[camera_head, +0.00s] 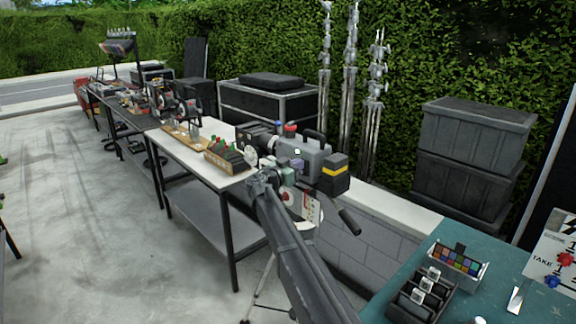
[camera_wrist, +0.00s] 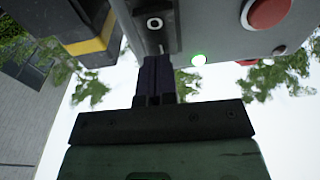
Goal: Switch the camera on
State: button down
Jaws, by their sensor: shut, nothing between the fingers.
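The camera (camera_head: 312,158) is a grey body with a black-and-yellow block at its right end, on a stand beside the white-topped table. Its grey side (camera_wrist: 205,25) fills the top of the wrist view. A dark switch panel (camera_wrist: 155,22) with a white ring mark is there. In the head view the arm reaches the camera's near side.
The white-topped table (camera_head: 190,155) carries a box of coloured items (camera_head: 228,158). A teal table (camera_head: 500,290) at lower right holds a black tray and a colour chart. Black cases (camera_head: 470,135) are stacked by the hedge. Open concrete floor (camera_head: 80,230) lies at left.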

jog(key=shift+s+f, duration=0.1)
jog(key=shift+s, duration=0.1)
jog(key=r+p+v, duration=0.2)
jog(key=r+v, duration=0.1)
jog(key=v, duration=1)
jog(key=shift+a, duration=0.2)
jog(key=shift+r, duration=0.1)
